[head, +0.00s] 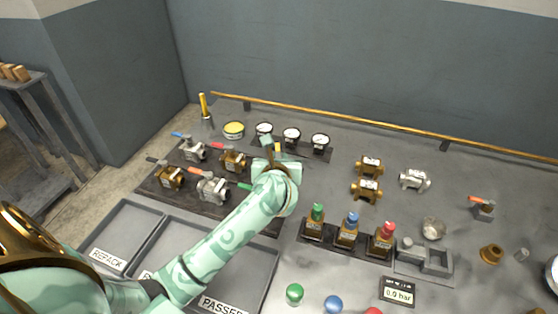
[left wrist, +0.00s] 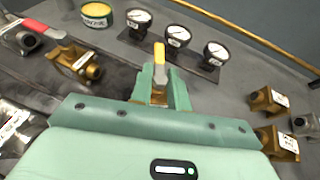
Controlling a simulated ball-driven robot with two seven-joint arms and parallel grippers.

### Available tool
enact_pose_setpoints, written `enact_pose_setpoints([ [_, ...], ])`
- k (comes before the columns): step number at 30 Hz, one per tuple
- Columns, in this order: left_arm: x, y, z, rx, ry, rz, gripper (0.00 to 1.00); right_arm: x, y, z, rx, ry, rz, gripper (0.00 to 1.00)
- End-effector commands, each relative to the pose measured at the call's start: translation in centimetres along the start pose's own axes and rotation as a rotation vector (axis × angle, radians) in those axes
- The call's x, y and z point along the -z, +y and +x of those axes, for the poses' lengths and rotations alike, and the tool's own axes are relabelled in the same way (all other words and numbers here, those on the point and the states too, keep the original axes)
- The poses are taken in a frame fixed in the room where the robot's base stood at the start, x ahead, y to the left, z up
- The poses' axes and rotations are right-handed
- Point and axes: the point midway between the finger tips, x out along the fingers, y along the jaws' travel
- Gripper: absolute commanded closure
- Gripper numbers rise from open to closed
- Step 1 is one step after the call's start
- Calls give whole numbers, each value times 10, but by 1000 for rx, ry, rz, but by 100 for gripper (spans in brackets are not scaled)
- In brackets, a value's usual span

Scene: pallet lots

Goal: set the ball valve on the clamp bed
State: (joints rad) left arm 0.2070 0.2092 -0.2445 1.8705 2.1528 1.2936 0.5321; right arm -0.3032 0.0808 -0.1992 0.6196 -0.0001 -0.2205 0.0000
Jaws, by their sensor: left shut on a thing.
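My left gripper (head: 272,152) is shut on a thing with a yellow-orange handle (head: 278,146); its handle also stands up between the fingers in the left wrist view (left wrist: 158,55). The rest of the held thing is hidden by the gripper, so I cannot tell whether its body is clear of the bench. A grey fixture (head: 436,266), seemingly the clamp bed, looks empty. My right gripper is out of view.
Three coloured-cap bottles (head: 347,230) stand beside the fixture. Labelled trays (head: 124,222) lie in front.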

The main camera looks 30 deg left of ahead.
Motion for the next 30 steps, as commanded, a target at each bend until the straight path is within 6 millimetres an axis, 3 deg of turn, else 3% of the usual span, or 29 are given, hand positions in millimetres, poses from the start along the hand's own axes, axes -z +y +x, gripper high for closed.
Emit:
enact_pose_setpoints([
  [9, 0, 0, 0, 1, -5, 0, 100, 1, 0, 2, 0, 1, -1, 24],
  [10, 2, 0, 1, 0, -1, 0, 80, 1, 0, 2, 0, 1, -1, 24],
  [12, 1, 0, 0, 0, -1, 0, 61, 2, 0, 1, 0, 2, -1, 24],
  [23, -3, 0, -4, 1, -1, -1, 61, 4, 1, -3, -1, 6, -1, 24],
  [30, -4, 0, -52, 3, -1, -3, 61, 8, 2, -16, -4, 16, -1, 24],
])
